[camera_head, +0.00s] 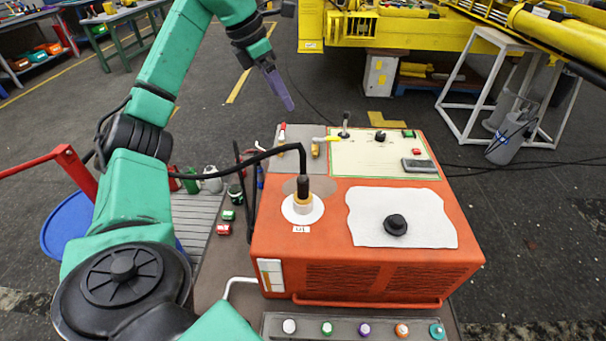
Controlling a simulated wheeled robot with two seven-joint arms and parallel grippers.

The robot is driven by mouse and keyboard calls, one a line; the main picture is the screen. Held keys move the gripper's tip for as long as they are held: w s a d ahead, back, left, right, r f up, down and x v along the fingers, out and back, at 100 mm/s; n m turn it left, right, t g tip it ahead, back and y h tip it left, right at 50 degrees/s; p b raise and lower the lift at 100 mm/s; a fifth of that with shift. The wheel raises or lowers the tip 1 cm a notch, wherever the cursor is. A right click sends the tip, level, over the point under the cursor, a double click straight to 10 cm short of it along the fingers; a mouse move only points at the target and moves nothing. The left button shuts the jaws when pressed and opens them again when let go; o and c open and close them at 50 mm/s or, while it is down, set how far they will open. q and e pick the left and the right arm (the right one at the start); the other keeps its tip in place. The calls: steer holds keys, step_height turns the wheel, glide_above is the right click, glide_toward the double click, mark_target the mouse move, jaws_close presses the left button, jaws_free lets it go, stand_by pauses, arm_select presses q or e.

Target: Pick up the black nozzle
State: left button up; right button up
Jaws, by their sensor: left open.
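A small black nozzle (396,224), round with a wide base, rests on a white cloth (428,205) on top of the orange machine (270,225). A black hose end (303,187) stands upright in a white round fitting at the left of the machine's top. My left arm comes in from the left and reaches up and over. My left gripper (278,90) is open and empty, with its greyish-purple fingers pointing down, beyond the machine and well away from the nozzle. My right gripper is not in view.
A control panel (375,155) with levers and a dark box covers the machine's back. A row of coloured knobs (365,328) lines the front. Cans (212,180) stand on a slatted surface at left. A yellow boom structure and white stand (480,95) are behind.

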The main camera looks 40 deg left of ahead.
arm_select(q)
steer(key=b, duration=1.7)
glide_toward(298, 181)
steer(key=b+x, duration=0.2)
steer(key=x, duration=0.7)
steer(key=shift+w+d+f, duration=0.1)
steer(key=shift+f, duration=0.1)
steer(key=x, duration=0.4)
steer(key=shift+f+b, duration=0.1)
steer(key=shift+b, duration=0.3)
steer(key=shift+w+f, duration=0.2)
steer(key=shift+s+r, duration=0.1)
steer(key=shift+c, duration=1)
jaws_close()
